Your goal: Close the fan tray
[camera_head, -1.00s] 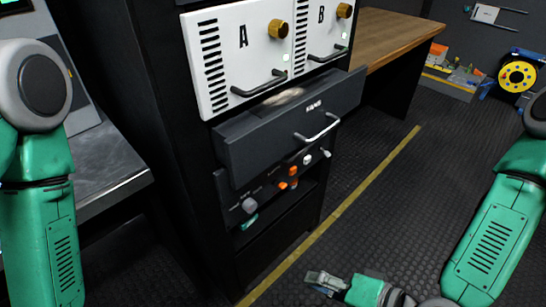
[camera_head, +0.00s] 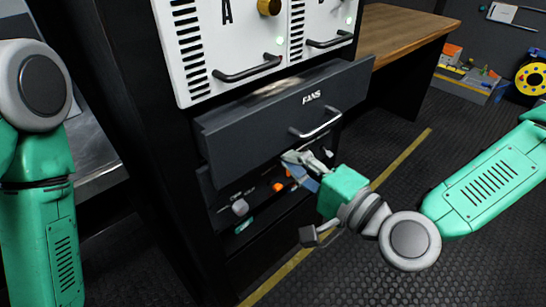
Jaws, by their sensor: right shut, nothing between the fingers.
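The fan tray (camera_head: 265,122) is a dark drawer with "FANS" on its front and a silver bar handle (camera_head: 317,124). It juts out of the black rack below the two white A and B modules. My right gripper (camera_head: 298,160) is shut and empty, just below the tray's front face and lower left of the handle. Whether it touches the tray I cannot tell. My left arm (camera_head: 40,200) shows at the left edge, but its gripper is out of view.
Below the tray is a panel with orange and grey knobs (camera_head: 240,207), partly hidden by my right gripper. White modules (camera_head: 240,50) with black handles sit above. A wooden bench (camera_head: 405,38) stands behind right. The floor at right is open, with a yellow line (camera_head: 400,158).

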